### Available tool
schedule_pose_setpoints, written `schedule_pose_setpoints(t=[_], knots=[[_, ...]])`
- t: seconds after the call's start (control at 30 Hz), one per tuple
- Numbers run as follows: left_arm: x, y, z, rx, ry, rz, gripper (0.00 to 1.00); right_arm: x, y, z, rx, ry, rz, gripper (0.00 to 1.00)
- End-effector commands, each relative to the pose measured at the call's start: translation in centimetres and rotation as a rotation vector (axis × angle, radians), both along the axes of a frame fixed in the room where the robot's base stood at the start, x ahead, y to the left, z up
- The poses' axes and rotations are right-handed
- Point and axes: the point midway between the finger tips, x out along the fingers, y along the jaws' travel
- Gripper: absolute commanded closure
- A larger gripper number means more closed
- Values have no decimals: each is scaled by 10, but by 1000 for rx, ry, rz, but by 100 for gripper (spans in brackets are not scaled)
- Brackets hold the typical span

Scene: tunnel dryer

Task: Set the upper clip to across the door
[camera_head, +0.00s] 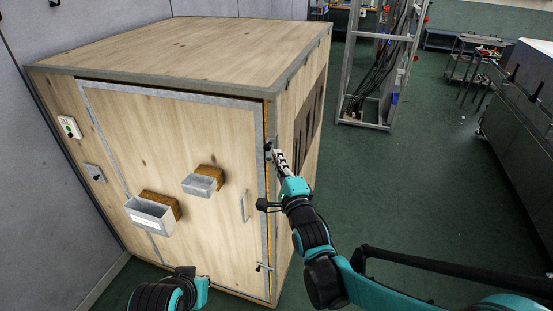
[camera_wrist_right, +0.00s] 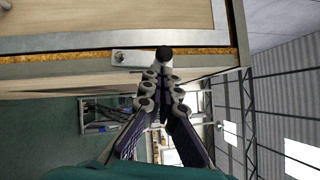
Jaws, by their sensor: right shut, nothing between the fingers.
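The wooden door (camera_head: 215,140) is closed in the dryer's front, with a grey metal border. The upper clip (camera_head: 269,143) is at the door's right edge, partly hidden by my right gripper (camera_head: 275,154). In the right wrist view, the upper clip (camera_wrist_right: 130,57) is a pale plate with a screw and a black knob, lying along the door edge rather than across it. My right gripper (camera_wrist_right: 161,72) is shut and empty, its tips close to the knob; contact cannot be told. My left gripper (camera_head: 188,275) is low in front of the door, its fingers unclear.
A lower clip (camera_head: 263,267) sits near the door's bottom right corner. A door handle (camera_head: 244,206) and two metal boxes, the larger (camera_head: 150,215) and smaller (camera_head: 201,185), project from the door. Green floor is free to the right, before a metal rack (camera_head: 347,70).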

Motion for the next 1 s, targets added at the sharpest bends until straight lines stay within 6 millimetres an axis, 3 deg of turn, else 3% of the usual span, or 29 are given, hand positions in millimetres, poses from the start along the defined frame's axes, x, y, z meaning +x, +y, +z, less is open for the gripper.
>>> schedule_pose_setpoints(t=[0.57, 1.0], knots=[[0, 0, 0, 0, 0, 0, 100, 2, 5, 1, -3, 1, 0, 100], [0, 0, 10, 0, 0, 0, 100, 3, 7, 5, -71, 23, 0, 100]])
